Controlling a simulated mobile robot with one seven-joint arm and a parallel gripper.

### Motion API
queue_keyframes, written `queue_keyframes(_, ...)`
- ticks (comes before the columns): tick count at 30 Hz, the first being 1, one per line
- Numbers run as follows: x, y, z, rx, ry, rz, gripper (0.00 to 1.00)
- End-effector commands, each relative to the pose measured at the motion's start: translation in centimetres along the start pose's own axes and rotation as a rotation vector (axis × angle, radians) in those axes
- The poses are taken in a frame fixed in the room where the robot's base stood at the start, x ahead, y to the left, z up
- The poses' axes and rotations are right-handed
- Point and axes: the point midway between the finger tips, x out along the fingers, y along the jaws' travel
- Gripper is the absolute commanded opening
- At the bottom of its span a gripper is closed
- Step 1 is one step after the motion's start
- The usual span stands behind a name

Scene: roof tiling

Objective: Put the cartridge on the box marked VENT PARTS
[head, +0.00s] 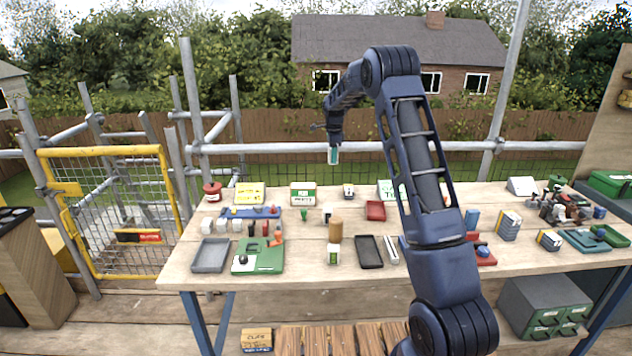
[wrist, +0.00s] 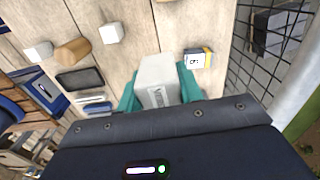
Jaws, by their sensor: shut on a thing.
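My gripper (head: 333,150) is raised above the back of the table, pointing down. In the wrist view its teal fingers (wrist: 160,92) are shut on a pale grey, block-like thing with dark lettering, seemingly the cartridge (wrist: 158,72). The cartridge is tiny in the head view (head: 333,157) and clear of the table. A white and green box (head: 303,194) stands at the back, below and left of my gripper. Its label seems to include PARTS, but I cannot read it surely. A yellow box (head: 249,192) stands to its left; another green and white box (head: 386,188) is partly behind my arm.
The wooden table (head: 300,265) holds a black tray (head: 369,251), a grey tray (head: 210,255), a red tray (head: 375,210) and a tan cylinder (head: 335,230). A small blue, yellow and white box (wrist: 198,58) lies near my fingers. A scaffold rail runs behind the table.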

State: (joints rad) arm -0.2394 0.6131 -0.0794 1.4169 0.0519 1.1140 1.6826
Motion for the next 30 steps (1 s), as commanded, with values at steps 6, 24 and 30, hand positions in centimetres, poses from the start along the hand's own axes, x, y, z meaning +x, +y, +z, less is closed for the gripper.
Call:
queue_keyframes(6,-4.0,-3.1,6.8,0.019,0.000,-0.003,0.13)
queue_keyframes(24,-2.9,-4.5,12.7,0.039,0.001,0.002,0.13)
queue_keyframes(30,1.5,-4.4,12.7,0.040,0.002,0.003,0.13)
